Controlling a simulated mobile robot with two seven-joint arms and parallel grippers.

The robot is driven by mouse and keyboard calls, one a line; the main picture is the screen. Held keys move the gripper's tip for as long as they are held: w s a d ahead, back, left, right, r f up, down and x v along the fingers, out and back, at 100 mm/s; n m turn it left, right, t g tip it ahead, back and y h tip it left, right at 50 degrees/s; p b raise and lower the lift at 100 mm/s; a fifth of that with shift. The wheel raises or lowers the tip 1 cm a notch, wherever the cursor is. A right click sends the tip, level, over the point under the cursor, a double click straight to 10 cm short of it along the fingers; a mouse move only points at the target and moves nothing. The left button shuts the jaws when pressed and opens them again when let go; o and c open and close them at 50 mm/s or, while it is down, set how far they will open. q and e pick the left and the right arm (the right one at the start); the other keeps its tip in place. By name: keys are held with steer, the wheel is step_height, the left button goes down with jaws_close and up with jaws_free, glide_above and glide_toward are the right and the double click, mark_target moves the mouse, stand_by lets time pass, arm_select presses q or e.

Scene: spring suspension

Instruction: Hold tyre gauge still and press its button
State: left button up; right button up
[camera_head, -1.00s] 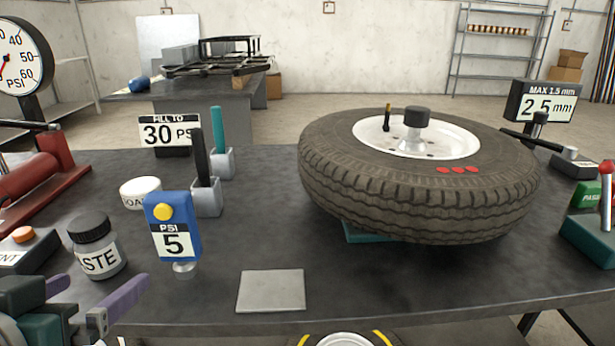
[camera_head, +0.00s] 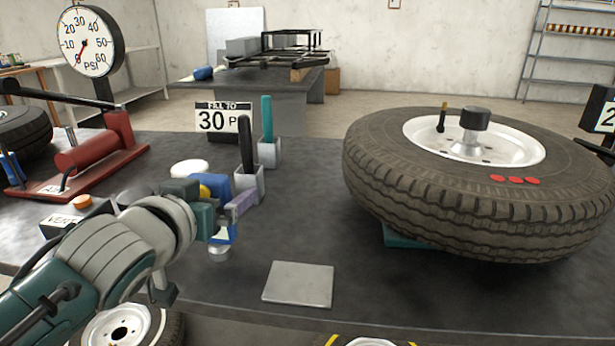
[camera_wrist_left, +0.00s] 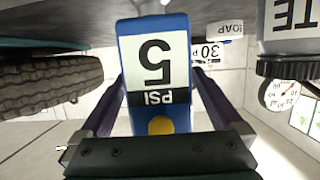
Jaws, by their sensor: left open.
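The tyre gauge is a blue block with a yellow button and a white panel reading PSI 5. In the head view the gauge (camera_head: 222,235) stands on the bench on its round metal foot, mostly hidden behind my left gripper (camera_head: 228,205). In the left wrist view the gauge (camera_wrist_left: 153,70) shows upside down, its yellow button (camera_wrist_left: 161,125) facing the camera. The open fingers of my left gripper (camera_wrist_left: 160,95) lie on either side of it; I cannot tell whether they touch it. My right gripper is not in view.
A tyre on a white rim (camera_head: 480,190) fills the bench's right side. A flat grey plate (camera_head: 298,284) lies in front. A red pump (camera_head: 95,150) is at left.

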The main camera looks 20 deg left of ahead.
arm_select(q)
steer(key=shift+w, duration=0.1)
jaws_close()
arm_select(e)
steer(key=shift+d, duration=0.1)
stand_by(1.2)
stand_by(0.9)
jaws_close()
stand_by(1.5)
